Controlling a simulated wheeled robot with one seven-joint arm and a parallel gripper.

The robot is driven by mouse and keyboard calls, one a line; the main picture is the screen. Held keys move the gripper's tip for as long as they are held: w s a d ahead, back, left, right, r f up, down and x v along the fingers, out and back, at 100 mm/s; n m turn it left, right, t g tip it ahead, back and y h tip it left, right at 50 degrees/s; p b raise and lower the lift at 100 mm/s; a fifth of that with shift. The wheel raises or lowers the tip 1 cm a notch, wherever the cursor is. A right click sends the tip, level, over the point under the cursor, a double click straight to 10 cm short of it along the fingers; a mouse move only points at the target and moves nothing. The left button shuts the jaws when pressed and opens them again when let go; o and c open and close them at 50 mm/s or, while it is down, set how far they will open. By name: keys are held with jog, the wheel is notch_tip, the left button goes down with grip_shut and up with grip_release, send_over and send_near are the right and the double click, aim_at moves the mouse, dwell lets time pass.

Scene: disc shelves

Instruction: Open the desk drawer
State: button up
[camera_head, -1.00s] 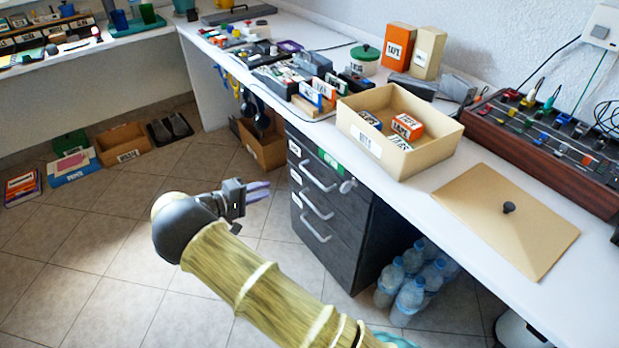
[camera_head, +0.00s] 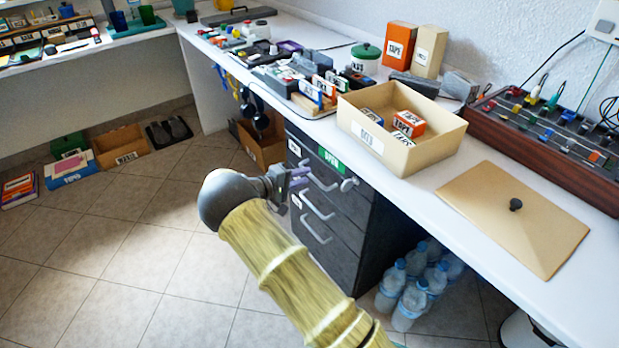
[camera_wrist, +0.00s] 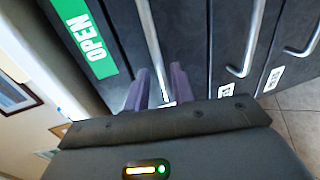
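The dark grey desk drawer unit (camera_head: 335,225) stands under the white desk, with several drawers stacked and looking closed. A green "OPEN" label (camera_head: 330,159) marks the top drawer; it also shows in the wrist view (camera_wrist: 85,38). My gripper (camera_head: 300,178) is at the top drawer's left side, close to its metal bar handle (camera_head: 322,180). In the wrist view, the purple fingers of my gripper (camera_wrist: 160,87) are apart, with the top handle (camera_wrist: 150,40) running down between them. I cannot tell whether either finger touches it. A lower handle (camera_wrist: 247,40) is to the right.
On the desk (camera_head: 430,190) are an open beige box (camera_head: 430,160) and its lid (camera_head: 512,222). Water bottles (camera_head: 410,300) stand under the desk right of the drawers. A cardboard box (camera_head: 262,150) is on the floor to their left.

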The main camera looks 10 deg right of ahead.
aim_at(309, 175)
jog(key=shift+x, duration=1.6)
grip_shut()
